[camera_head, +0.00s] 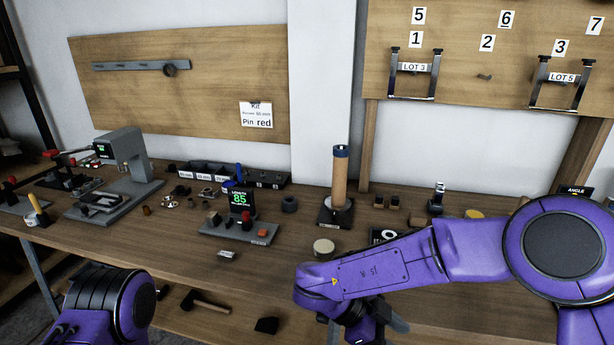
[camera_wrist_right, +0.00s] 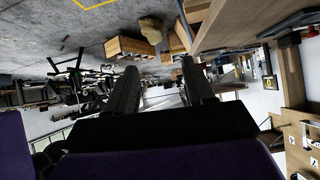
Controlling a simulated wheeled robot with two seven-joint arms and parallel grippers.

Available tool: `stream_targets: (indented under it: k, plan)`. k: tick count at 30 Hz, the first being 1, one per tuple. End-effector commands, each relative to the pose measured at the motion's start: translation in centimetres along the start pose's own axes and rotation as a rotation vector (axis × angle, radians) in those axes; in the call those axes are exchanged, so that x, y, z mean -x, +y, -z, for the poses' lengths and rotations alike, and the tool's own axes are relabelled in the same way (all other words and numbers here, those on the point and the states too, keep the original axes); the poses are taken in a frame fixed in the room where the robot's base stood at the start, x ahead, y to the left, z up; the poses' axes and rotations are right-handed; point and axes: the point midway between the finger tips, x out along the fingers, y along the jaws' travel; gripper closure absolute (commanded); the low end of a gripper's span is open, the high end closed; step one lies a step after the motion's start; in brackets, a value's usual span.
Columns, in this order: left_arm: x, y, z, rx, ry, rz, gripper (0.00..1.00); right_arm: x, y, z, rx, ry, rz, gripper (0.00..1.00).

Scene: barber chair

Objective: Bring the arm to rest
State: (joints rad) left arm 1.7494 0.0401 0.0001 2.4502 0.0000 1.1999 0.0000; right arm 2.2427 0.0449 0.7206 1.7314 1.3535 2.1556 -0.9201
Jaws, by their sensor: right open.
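My purple right arm (camera_head: 375,275) reaches in from the right in the head view, over the front part of the workbench. Its dark gripper (camera_head: 365,325) hangs at the bottom of that view, partly hidden by the arm. In the right wrist view the two fingers of the right gripper (camera_wrist_right: 160,88) stand apart with nothing between them. A purple and black part of my left arm (camera_head: 105,310) shows at the lower left in the head view. The left gripper is out of view.
The wooden workbench (camera_head: 185,250) carries a grey press (camera_head: 128,160), a display reading 85 (camera_head: 240,203), a stand with a tan cylinder (camera_head: 340,180) and small parts. A hammer (camera_head: 205,302) lies below. The right wrist view shows grey floor (camera_wrist_right: 50,40) and wooden crates (camera_wrist_right: 128,47).

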Motion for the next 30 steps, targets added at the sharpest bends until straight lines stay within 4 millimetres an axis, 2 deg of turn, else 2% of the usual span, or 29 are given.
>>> stream_targets:
  k: [7, 11, 15, 18, 20, 23, 24, 27, 30]
  plan:
    - [0.0, 0.0, 0.1, 0.000, 0.001, -0.001, 0.57, -4.5, -1.4, -0.8, 0.018, 0.069, 0.135, 0.47]
    - [0.0, 0.0, 0.1, 0.000, 0.001, -0.001, 0.57, -7.8, -2.3, -1.5, 0.053, 0.108, 0.246, 0.47]
    - [0.0, 0.0, 0.0, 0.000, 0.001, 0.000, 0.57, -12.5, -2.8, -3.0, 0.147, 0.133, 0.416, 0.47]
    - [0.0, 0.0, 0.0, 0.000, 0.001, 0.000, 0.57, -16.7, -2.0, -4.8, 0.277, 0.112, 0.554, 0.47]
    - [0.0, 0.0, 0.0, 0.000, 0.001, 0.000, 0.57, -19.4, -0.7, -6.1, 0.382, 0.071, 0.629, 0.47]
    - [0.0, 0.0, 0.0, 0.000, 0.001, 0.000, 0.57, -23.8, 3.6, -8.4, 0.598, -0.052, 0.713, 0.47]
    - [0.0, 0.0, 0.0, 0.000, 0.001, 0.000, 0.57, -25.5, 6.1, -9.1, 0.690, -0.117, 0.723, 0.47]
    - [0.0, 0.0, 0.0, 0.000, 0.001, 0.000, 0.57, -28.4, 12.2, -9.9, 0.878, -0.275, 0.704, 0.47]
    - [0.0, 0.0, 0.0, 0.000, 0.001, 0.000, 0.57, -29.8, 16.4, -9.8, 0.986, -0.382, 0.666, 0.47]
